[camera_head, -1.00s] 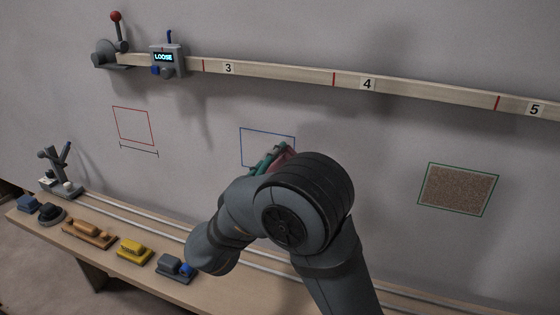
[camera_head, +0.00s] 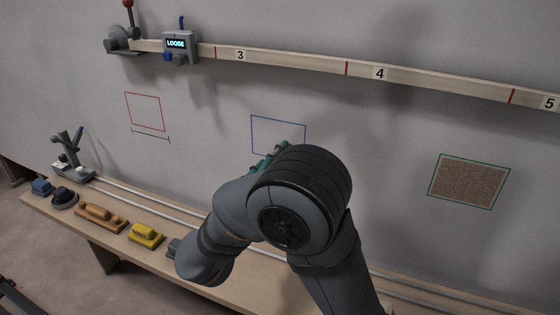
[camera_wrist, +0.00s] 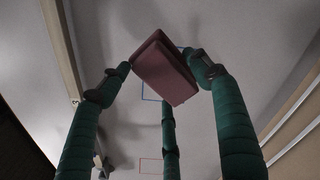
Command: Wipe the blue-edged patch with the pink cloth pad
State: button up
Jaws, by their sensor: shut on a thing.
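The blue-edged patch (camera_head: 278,134) is a blue outline on the grey wall, in the middle of the head view. Its lower right part is hidden behind my arm. Part of its blue edge also shows in the wrist view (camera_wrist: 148,92). My gripper (camera_wrist: 165,72) has green fingers and is shut on the pink cloth pad (camera_wrist: 165,70), which sits at the fingertips. In the head view only a bit of the green fingers (camera_head: 272,156) shows, over the patch's lower part, and the pad is hidden. I cannot tell whether the pad touches the wall.
A red outline (camera_head: 145,112) is left of the patch, and a green-edged brown speckled patch (camera_head: 468,182) is to the right. A numbered wooden rail (camera_head: 310,62) with a "LOOSE" display box (camera_head: 176,44) runs above. A bench (camera_head: 225,282) below holds a yellow block (camera_head: 146,235) and other tools.

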jog(key=shift+p+v, duration=0.55)
jog(key=shift+v, duration=1.45)
